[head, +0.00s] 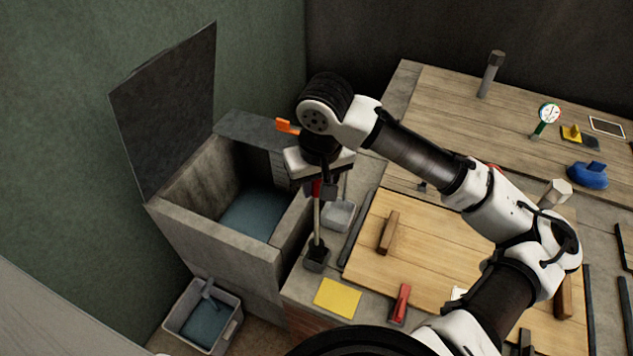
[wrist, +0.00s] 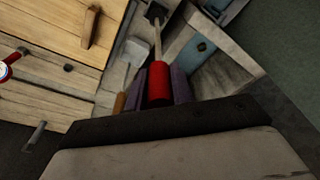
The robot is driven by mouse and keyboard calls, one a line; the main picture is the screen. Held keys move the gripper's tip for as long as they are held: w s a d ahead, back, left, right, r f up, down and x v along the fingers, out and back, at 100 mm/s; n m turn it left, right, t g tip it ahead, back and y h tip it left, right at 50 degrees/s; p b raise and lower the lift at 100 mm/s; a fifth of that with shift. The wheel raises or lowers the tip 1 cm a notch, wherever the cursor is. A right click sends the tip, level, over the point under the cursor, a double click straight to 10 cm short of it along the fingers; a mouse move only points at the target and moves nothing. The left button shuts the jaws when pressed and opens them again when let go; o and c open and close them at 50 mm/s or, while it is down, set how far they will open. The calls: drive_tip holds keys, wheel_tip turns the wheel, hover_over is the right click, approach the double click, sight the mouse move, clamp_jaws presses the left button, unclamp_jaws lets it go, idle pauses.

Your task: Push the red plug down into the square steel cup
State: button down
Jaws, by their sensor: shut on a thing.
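My gripper (head: 318,190) points downward beside the open bin and is shut on the red plug (head: 317,187). In the wrist view, the plug (wrist: 158,82) is a red cylinder between the two fingers (wrist: 158,88). A pale rod (head: 317,222) runs from it, away from the gripper. The rod's far end meets a dark, square, cup-like piece (head: 316,259) at the counter's left edge, which also shows in the wrist view (wrist: 155,12). I cannot tell whether this piece is the steel cup or the rod's own head. Its inside is hidden.
A stone bin (head: 212,238) with a raised lid stands left of the gripper. A light grey scoop (head: 339,215) lies close on the right. A yellow square (head: 338,297) and a red-handled tool (head: 401,303) lie in front. A wooden block (head: 389,232) rests on the board.

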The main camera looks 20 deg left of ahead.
drive_tip(key=shift+f+b, duration=0.9)
drive_tip(key=shift+f, duration=0.3)
drive_tip(key=shift+f+b, duration=1.35)
drive_tip(key=shift+f, duration=0.25)
drive_tip(key=c, duration=1.1)
unclamp_jaws()
drive_tip(key=r, duration=0.4)
drive_tip(key=s+d+r, duration=0.1)
drive_tip(key=r, duration=0.8)
drive_tip(key=shift+s+d+r+b, duration=0.2)
drive_tip(key=shift+s+r+b, duration=0.05)
drive_tip(key=shift+r+b, duration=0.15)
